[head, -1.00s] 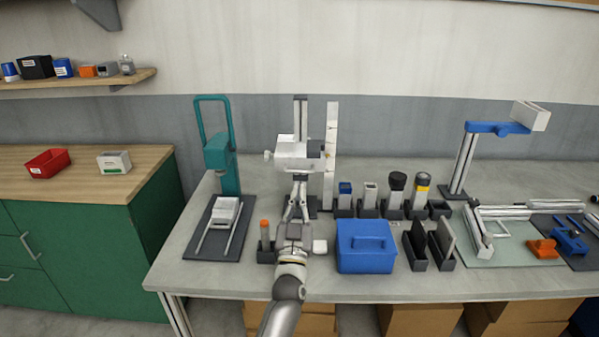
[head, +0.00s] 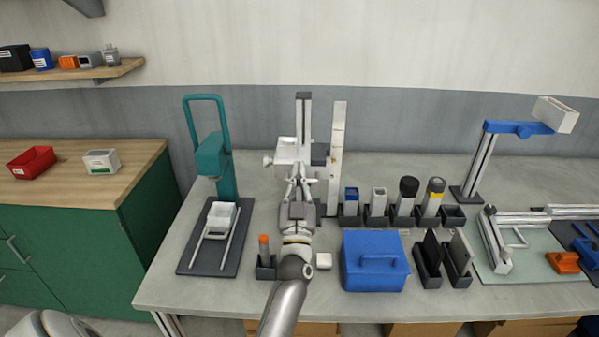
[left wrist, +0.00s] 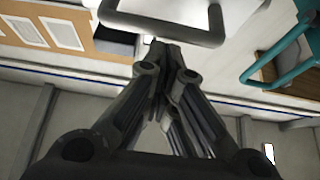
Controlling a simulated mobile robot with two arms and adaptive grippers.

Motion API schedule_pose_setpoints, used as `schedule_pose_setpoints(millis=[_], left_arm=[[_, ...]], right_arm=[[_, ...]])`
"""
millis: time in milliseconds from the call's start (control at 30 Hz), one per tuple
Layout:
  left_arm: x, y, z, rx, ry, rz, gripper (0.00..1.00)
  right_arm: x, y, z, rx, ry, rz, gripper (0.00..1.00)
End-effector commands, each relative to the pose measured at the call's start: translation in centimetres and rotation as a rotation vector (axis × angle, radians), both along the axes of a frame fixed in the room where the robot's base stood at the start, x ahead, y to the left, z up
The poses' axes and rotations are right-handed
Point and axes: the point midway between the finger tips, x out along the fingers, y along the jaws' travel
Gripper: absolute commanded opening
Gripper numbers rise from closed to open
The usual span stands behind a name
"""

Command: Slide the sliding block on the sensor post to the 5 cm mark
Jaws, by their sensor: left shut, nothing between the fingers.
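The sensor post (head: 303,110) stands upright near the back of the grey bench. A white sliding block (head: 290,151) sits on it partway up, with a knob on its left side and a dark part on its right. A pale upright scale (head: 338,150) stands just right of the post; its marks are too small to read. My left gripper (head: 299,182) is shut and empty, right below the block and in front of the post. I cannot tell whether it touches the block. Its closed fingers (left wrist: 165,52) also show in the left wrist view. My right gripper is not in view.
A teal stand (head: 213,155) is to the left. An orange-topped item (head: 264,246) stands close by my left arm. A blue box (head: 373,270) and several holders with cylinders are to the right. A blue-armed stand (head: 470,165) is farther right.

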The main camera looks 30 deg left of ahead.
Motion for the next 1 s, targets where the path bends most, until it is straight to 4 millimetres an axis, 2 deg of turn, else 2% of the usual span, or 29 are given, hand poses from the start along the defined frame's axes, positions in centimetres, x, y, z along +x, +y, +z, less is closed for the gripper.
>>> schedule_pose_setpoints(millis=[33,133,400,667,767,1000], left_arm=[[-0.2,-0.1,-1.0,0.001,-0.005,0.001,0.00],[-0.5,-0.3,-1.5,0.001,-0.005,0.003,0.00],[-0.6,-0.3,-1.7,0.002,-0.005,0.004,0.00],[-0.6,-0.3,-2.2,0.001,-0.004,0.004,0.00],[-0.6,-0.3,-3.2,0.001,-0.004,0.004,0.00],[-0.6,-0.3,-7.7,-0.002,0.006,0.003,0.00]], right_arm=[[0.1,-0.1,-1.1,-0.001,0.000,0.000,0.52],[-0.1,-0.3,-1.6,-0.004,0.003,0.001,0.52],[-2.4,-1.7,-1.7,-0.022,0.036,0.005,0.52],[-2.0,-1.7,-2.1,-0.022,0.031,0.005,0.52],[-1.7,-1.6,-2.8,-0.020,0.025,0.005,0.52],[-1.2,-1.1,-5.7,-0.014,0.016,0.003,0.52]])
